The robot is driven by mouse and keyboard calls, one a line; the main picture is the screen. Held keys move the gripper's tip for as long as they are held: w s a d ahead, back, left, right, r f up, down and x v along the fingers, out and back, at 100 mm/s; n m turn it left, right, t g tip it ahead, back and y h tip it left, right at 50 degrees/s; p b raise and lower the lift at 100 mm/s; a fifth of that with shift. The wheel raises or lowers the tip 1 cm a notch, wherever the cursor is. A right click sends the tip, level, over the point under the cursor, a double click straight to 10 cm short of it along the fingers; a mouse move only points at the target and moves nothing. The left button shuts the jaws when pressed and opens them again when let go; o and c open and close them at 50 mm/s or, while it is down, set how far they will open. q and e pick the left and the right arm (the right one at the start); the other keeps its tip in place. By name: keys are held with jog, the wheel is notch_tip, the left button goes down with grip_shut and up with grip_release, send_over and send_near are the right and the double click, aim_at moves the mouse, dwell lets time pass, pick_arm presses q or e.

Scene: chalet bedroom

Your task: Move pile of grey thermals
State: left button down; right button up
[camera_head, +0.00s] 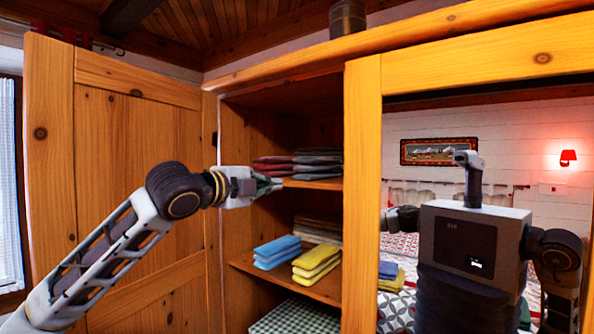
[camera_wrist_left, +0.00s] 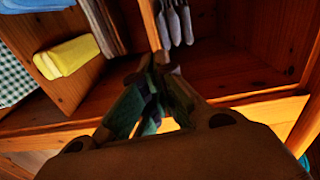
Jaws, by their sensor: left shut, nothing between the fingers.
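A pile of grey folded thermals (camera_head: 318,157) lies on the upper shelf (camera_head: 325,184) of the open wardrobe, beside a dark red folded pile (camera_head: 272,165). Grey folded cloth also shows past the fingertips in the left wrist view (camera_wrist_left: 176,24). My left gripper (camera_head: 272,186) is at the front edge of that shelf, just in front of and below the piles. Its fingers (camera_wrist_left: 153,92) are together with nothing between them. It is apart from the grey pile as far as I can tell. My right gripper is not directly in view.
The lower shelf (camera_head: 245,262) holds blue cloths (camera_head: 278,250), yellow cloths (camera_head: 318,262) and a brownish stack (camera_head: 318,228). A checked box (camera_head: 295,318) stands below. The wooden door (camera_head: 140,150) stands open at left. The mirror door at right reflects my body and a bed.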

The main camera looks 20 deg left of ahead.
aim_at(303, 169)
pick_arm(q)
jog(key=r, duration=0.2)
jog(key=s+a+r, duration=0.1)
jog(key=shift+w+r, duration=0.1)
dwell(0.3)
jog(key=shift+r+p+x, duration=0.2)
jog(key=shift+p+x, duration=2.25)
jog(key=shift+x, duration=4.45)
